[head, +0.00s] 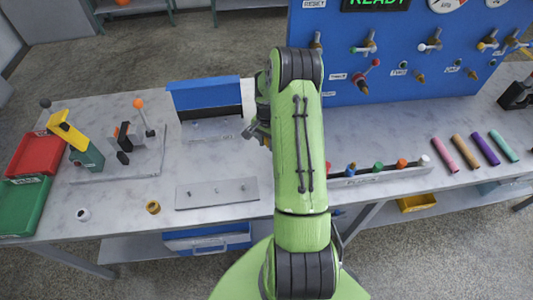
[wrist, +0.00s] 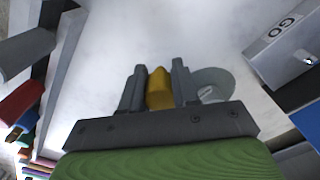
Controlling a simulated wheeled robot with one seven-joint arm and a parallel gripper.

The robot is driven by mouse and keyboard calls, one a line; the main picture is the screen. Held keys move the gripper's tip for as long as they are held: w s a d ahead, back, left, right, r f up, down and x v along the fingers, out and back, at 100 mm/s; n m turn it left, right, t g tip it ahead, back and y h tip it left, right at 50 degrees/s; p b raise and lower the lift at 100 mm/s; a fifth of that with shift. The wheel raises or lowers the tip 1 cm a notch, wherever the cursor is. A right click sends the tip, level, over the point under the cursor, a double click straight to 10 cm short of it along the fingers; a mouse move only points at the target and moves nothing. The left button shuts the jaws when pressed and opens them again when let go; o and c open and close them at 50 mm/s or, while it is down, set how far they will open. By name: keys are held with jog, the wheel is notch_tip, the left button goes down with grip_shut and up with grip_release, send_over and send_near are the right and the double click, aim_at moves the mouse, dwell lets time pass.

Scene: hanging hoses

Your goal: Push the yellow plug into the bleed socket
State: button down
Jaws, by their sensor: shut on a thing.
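My gripper (wrist: 158,88) is shut on a yellow plug (wrist: 159,88) in the wrist view; the plug stands upright between the two dark fingers. The blue panel (head: 335,75) at the back carries several valves and fittings. Their small labels are too blurred for me to tell which is the bleed socket. The held plug is apart from the panel.
A rack (head: 380,175) with several coloured plugs lies right of my arm. A blue-topped gauge block (head: 205,95) and a grey plate (head: 217,193) lie left of it. Coloured hose pieces (head: 475,149) lie at right. A pale ring (wrist: 213,84) shows beside my right finger.

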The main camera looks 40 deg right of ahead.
aim_at(267, 158)
notch_tip(267, 158, down, 6)
jog(key=shift+f, duration=0.25)
jog(key=shift+f, duration=0.1)
jog(key=c, duration=0.8)
grip_release()
jog(key=shift+b, duration=0.3)
jog(key=shift+c, duration=0.2)
jog(key=shift+p, duration=0.3)
